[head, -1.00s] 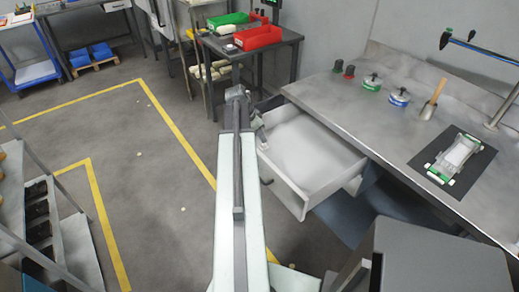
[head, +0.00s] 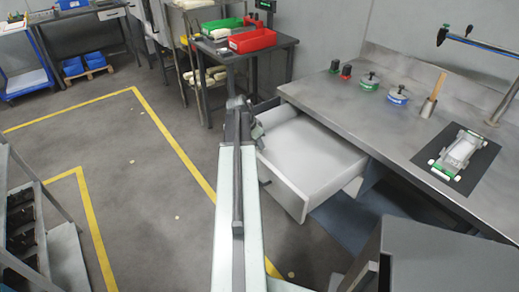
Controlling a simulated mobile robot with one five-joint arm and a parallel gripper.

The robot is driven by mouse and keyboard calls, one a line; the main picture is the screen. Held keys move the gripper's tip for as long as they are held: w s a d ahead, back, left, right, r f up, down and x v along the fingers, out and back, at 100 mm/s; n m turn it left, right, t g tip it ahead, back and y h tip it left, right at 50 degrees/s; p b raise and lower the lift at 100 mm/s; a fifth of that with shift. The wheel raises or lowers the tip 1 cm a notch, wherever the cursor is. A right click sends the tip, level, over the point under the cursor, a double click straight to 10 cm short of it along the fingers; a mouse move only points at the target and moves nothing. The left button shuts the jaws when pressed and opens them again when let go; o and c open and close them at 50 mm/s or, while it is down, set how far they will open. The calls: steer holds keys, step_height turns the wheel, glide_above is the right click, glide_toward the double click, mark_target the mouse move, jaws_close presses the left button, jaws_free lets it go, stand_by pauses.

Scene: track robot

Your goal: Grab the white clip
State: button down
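I cannot make out a white clip in the head view. An open white drawer (head: 294,198) sticks out from under the steel workbench (head: 330,104), and the part of its inside that shows looks empty. My arm reaches forward from the bottom of the picture, and its far end is by the drawer's left back corner. A small grey part there (head: 257,131) seems to be my gripper. It is too small and partly hidden, so its fingers cannot be told apart.
On the bench are a black mat (head: 480,176) with a white-and-green model car (head: 459,151), two round tins, two small knobs and a wooden-handled tool (head: 432,100). A side table behind holds red (head: 252,41) and green bins. A shelf rack (head: 62,245) stands left; the floor between is clear.

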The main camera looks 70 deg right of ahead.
stand_by(0.3)
step_height(320, 180, up, 10)
steer(key=p, duration=1)
